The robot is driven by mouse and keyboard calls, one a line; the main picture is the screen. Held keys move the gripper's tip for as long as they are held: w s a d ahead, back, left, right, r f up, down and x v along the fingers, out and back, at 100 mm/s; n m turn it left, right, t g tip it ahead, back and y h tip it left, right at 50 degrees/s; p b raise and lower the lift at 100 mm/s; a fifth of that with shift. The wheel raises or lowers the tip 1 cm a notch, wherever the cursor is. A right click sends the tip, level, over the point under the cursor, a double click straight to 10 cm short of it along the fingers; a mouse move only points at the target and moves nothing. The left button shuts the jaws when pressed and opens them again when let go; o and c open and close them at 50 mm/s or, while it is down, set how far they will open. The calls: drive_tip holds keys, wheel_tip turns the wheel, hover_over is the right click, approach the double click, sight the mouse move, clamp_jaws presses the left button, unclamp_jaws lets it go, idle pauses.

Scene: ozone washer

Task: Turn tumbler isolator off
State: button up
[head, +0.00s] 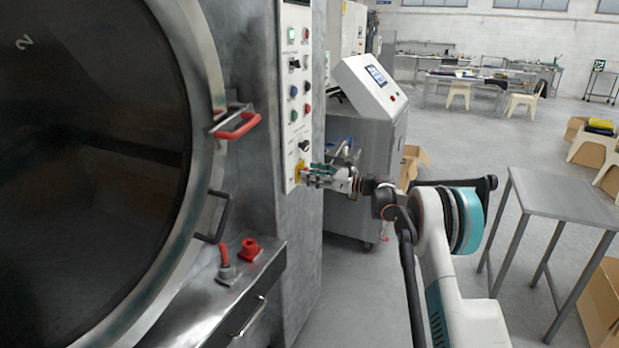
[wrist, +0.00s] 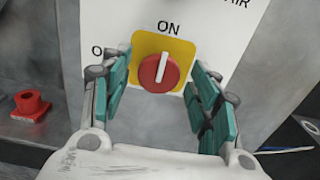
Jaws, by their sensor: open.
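The tumbler isolator is a red rotary knob (wrist: 158,73) with a white pointer bar on a yellow square plate. Its pointer stands nearly upright, toward the word ON above it; part of another label shows to the left, mostly hidden by a finger. My gripper (wrist: 162,85) is open, with its teal finger pads on the left and right of the knob and a gap to it on each side. In the head view my gripper (head: 310,175) is at the lower part of the white control panel (head: 297,120), and the yellow plate (head: 299,168) shows just beside the fingertips.
Several buttons and switches run up the panel above. The big round drum door (head: 90,170) with a red handle (head: 237,126) is at left. A red fitting (head: 250,248) sits on the ledge below. A grey console (head: 370,85) and a metal table (head: 565,195) stand to the right.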

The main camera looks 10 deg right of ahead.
drive_tip(key=shift+w+a, duration=0.4)
drive_tip(key=shift+a, duration=0.15)
drive_tip(key=c, duration=1)
drive_tip(key=shift+n, duration=0.3)
drive_tip(key=shift+s+a+f+n+p, duration=0.15)
drive_tip(key=shift+n+p, duration=0.15)
drive_tip(key=shift+n, duration=4.05)
drive_tip(key=shift+s+f+n+p, duration=0.1)
drive_tip(key=shift+n+p, duration=0.15)
drive_tip(key=shift+n, duration=4.1)
